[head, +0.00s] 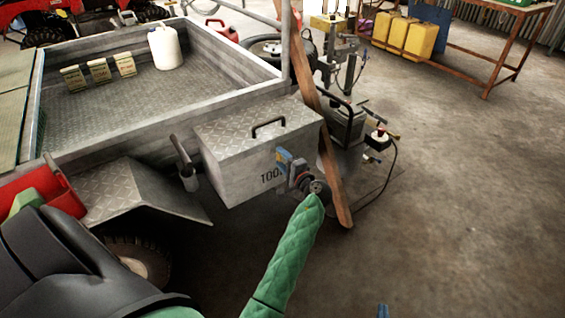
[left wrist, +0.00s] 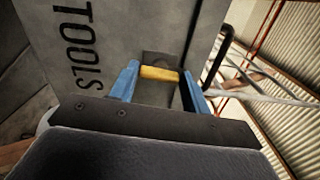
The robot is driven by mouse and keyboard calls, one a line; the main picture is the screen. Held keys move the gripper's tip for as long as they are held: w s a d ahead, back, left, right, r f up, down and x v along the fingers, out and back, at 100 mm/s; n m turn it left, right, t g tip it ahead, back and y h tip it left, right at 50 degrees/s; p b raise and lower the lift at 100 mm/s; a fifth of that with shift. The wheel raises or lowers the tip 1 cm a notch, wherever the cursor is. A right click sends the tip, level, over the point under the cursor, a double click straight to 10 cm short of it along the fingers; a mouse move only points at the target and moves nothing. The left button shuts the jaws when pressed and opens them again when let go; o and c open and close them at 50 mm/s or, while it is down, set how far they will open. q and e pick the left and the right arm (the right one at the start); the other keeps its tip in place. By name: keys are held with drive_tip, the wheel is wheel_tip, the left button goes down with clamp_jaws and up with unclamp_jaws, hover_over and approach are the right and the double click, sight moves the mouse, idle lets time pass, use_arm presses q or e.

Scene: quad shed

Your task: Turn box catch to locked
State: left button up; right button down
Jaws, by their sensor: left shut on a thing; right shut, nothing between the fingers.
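The grey metal tool box (head: 235,165) with "TOOLS" lettering is fixed to the trailer's front end, its lid closed. My left gripper (head: 290,163) is at the end face of the box, beside the lettering. In the left wrist view its blue fingers (left wrist: 160,82) are shut on the yellow handle of the box catch (left wrist: 160,73), with one finger at each end of it. Behind the handle is a small darker plate on the box wall. In the head view my gripper mostly hides the catch. Only a blue tip of my right gripper (head: 383,311) shows at the bottom edge, away from the box.
The trailer bed (head: 135,95) holds a white canister (head: 166,47) and several small labelled packs. A brown slanted post (head: 334,165) and a machine with a hose (head: 350,120) stand just right of the box. The floor (head: 460,200) at the right is clear.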

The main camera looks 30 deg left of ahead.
use_arm(q)
drive_tip(key=shift+o, duration=0.2)
drive_tip(key=shift+f+n+b, duration=0.1)
drive_tip(key=shift+n+b, duration=0.3)
drive_tip(key=shift+n, duration=0.1)
use_arm(e)
wheel_tip(320, 180, up, 12)
drive_tip(key=w+t+y, duration=0.1)
drive_tip(key=t, duration=0.3)
drive_tip(key=shift+w+d+r, duration=0.15)
drive_tip(key=shift+w, duration=0.2)
use_arm(q)
drive_tip(key=shift+c, duration=0.2)
drive_tip(key=o, duration=1)
drive_tip(key=shift+d, duration=0.1)
use_arm(e)
drive_tip(key=shift+d, duration=0.15)
